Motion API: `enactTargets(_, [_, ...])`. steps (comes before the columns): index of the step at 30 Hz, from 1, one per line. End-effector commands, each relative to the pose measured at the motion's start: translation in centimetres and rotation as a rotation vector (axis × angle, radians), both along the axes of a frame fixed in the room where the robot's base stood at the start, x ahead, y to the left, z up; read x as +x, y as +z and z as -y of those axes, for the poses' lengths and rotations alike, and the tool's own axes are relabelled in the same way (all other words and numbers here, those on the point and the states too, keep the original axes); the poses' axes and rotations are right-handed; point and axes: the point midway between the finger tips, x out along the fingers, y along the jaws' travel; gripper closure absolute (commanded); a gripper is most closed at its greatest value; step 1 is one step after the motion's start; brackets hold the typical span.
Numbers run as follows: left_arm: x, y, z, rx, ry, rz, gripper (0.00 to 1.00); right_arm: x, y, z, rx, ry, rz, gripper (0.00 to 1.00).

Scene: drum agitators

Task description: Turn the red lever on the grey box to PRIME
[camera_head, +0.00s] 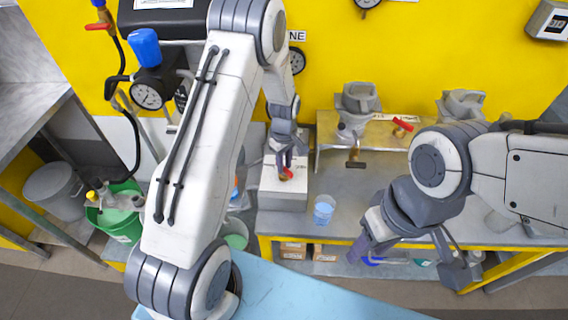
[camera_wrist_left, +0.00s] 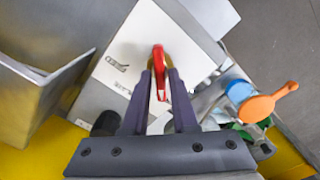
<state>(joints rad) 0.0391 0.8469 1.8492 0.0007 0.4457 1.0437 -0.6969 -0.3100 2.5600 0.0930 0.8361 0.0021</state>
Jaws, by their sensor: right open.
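The grey box (camera_head: 283,200) with a pale top plate stands on the bench, and it fills the middle of the left wrist view (camera_wrist_left: 112,62). The red lever (camera_head: 286,174) sits on its top. In the left wrist view the lever (camera_wrist_left: 159,62) lies between the two fingers and runs roughly up the picture. My left gripper (camera_head: 285,160) points down over the box with its fingertips close against the lever's sides. Small dark labels show left of the lever, too small to read. My right gripper (camera_head: 408,256) is open and empty at the bench's front edge.
A blue-rimmed clear cup (camera_head: 324,209) stands right of the box. A raised metal shelf (camera_head: 385,134) behind carries a valve with another red handle (camera_head: 402,125). A green bucket (camera_head: 122,222) stands at left. An orange-handled part (camera_wrist_left: 270,103) is near the box in the wrist view.

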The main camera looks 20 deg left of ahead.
Motion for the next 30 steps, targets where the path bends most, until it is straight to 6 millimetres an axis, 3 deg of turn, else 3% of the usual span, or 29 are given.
enactTargets(10, [0.0,0.0,0.0,0.000,-0.002,0.001,0.54,0.0,0.0,0.0,0.000,0.000,0.000,0.50])
enactTargets(14, [0.1,0.9,0.0,0.000,-0.003,0.004,0.54,0.0,-0.4,0.0,0.000,0.000,0.000,0.50])
enactTargets(24, [0.2,7.3,0.0,0.000,-0.002,0.007,0.54,0.0,-2.0,0.0,0.000,0.001,0.000,0.50])
enactTargets(30, [0.1,9.8,0.0,0.001,-0.001,0.003,0.54,0.0,-2.4,0.0,0.000,0.001,0.000,0.50])
